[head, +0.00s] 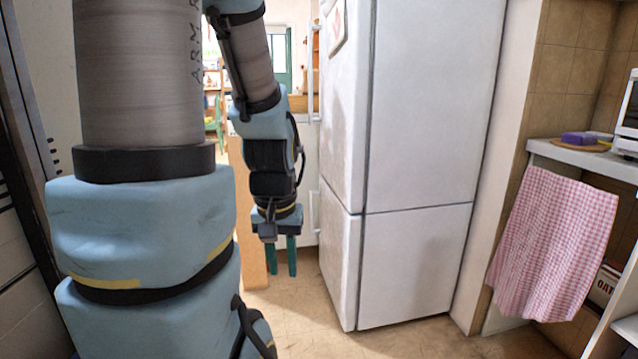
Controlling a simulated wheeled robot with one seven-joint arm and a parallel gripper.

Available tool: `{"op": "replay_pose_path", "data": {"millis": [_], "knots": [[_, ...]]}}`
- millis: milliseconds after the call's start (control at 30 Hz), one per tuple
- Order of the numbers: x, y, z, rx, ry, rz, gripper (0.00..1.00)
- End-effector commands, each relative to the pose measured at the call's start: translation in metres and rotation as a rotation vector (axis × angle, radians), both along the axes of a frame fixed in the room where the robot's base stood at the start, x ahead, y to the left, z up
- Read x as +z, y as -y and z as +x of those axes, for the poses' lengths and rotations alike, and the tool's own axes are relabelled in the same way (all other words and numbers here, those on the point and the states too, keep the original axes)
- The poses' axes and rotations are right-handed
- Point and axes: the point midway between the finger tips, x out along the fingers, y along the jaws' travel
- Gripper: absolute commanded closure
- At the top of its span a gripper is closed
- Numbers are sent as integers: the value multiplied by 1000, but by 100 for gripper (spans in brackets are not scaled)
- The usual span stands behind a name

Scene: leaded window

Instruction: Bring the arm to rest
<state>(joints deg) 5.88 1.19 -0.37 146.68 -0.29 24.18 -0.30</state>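My arm fills the left of the head view, with its thick upper link close to the camera. The forearm hangs down behind it, and my gripper (281,262) points at the floor. Its two teal fingers are apart with a narrow gap between them, and nothing shows in the gap. The gripper hangs in the air left of the white fridge (418,120), apart from it as far as I can tell. Part of the room behind is hidden by my arm.
A counter (575,156) at the right holds a purple item (577,138) and a white appliance (629,120). A pink checked towel (553,240) hangs from its edge. A wooden panel (248,225) stands behind my gripper. The floor (310,325) before the fridge is clear.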

Motion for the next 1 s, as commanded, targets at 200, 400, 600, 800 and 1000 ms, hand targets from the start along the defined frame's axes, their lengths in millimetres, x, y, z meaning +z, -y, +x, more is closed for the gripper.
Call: {"op": "replay_pose_path", "data": {"millis": [200,400,600,800,1000], "knots": [[80,0,0,0,0,0,70],[132,0,0,0,0,0,70],[158,0,0,0,0,0,70],[160,0,0,0,0,0,70],[159,0,0,0,0,0,70]]}}
